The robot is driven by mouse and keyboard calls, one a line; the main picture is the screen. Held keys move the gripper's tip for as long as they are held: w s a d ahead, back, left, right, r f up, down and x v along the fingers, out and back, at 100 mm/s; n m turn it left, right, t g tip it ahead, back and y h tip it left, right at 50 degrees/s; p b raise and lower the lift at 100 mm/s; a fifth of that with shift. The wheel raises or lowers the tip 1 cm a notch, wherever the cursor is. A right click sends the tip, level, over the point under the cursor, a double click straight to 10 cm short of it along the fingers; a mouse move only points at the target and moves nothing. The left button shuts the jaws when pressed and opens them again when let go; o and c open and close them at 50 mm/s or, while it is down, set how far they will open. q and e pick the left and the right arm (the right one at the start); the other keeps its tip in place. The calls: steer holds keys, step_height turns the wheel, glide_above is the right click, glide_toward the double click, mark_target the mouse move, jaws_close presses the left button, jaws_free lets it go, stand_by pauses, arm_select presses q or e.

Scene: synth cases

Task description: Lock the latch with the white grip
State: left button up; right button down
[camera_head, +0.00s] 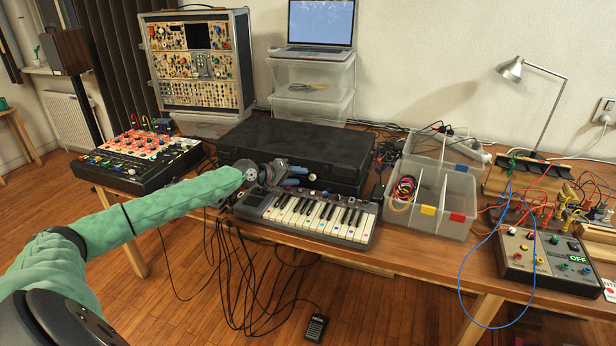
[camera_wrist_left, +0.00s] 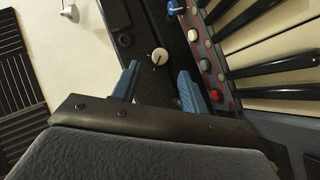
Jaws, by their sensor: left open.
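A closed black case (camera_head: 290,145) lies flat on the table behind the small keyboard. A small white grip (camera_head: 312,177) shows at its front side. In the left wrist view the white grip (camera_wrist_left: 160,56) is a round knob with a dark line, on a dark surface. My left gripper (camera_head: 299,176) is low at the case's front, above the keyboard's back edge. Its blue fingers are apart and empty in the left wrist view (camera_wrist_left: 158,84), with the white grip just beyond the tips and roughly between them. I cannot tell whether the latch is locked. My right gripper is out of view.
The keyboard (camera_head: 310,215) with coloured key marks sits close in front of the case. Its row of small knobs (camera_wrist_left: 204,66) is close to the right finger. Clear bins (camera_head: 430,200) stand to the right, a red-topped mixer (camera_head: 140,155) to the left. Cables hang below the table.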

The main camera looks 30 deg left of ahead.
mark_target(310, 177)
arm_select(q)
steer(key=shift+p+x, duration=0.35)
steer(key=shift+x, duration=2)
jaws_close()
